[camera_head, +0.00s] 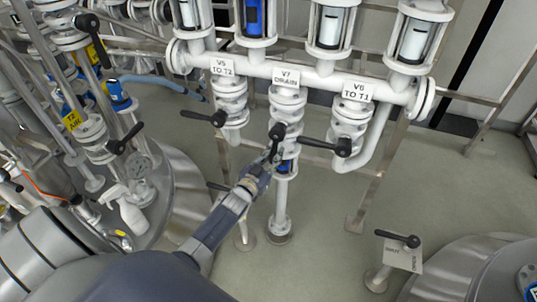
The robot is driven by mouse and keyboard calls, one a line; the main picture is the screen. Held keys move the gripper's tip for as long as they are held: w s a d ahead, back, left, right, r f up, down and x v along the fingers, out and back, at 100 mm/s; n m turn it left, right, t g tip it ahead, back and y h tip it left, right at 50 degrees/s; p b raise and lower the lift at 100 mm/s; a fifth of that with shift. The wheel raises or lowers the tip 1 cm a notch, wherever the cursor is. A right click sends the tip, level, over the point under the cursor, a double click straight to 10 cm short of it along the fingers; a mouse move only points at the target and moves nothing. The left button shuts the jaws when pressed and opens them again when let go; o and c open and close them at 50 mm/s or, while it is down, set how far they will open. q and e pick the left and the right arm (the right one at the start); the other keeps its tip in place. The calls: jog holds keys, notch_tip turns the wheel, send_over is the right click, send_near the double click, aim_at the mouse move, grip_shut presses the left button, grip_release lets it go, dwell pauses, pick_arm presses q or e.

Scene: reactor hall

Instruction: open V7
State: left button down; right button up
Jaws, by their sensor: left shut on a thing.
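The V7 valve (287,101) is a white flanged valve under the "V7 DRAIN" label (287,77), in the middle of the pipe manifold. Its black lever (277,131) points downward in the picture, along the vertical drain pipe. My left gripper (272,156) reaches in from the lower left and is shut on the V7 lever. The fingertips and the held end of the lever are small and partly hidden by each other. Some blue shows on the pipe just behind the gripper. My right gripper is out of view.
A spray bottle (130,214) stands on the left tank. Another black lever (397,238) is at lower right.

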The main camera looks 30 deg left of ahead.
pick_arm(q)
jog(key=shift+d+f+n, duration=0.25)
jog(key=shift+d+n, duration=0.35)
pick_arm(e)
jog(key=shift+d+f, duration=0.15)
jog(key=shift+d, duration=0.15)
pick_arm(q)
jog(key=c, duration=1.5)
grip_release()
jog(key=shift+d, duration=0.1)
jog(key=shift+w+r, duration=0.1)
jog(key=shift+r, duration=0.05)
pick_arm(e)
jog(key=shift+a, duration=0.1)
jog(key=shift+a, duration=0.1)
pick_arm(q)
jog(key=s, duration=1.2)
jog(key=shift+d, duration=0.15)
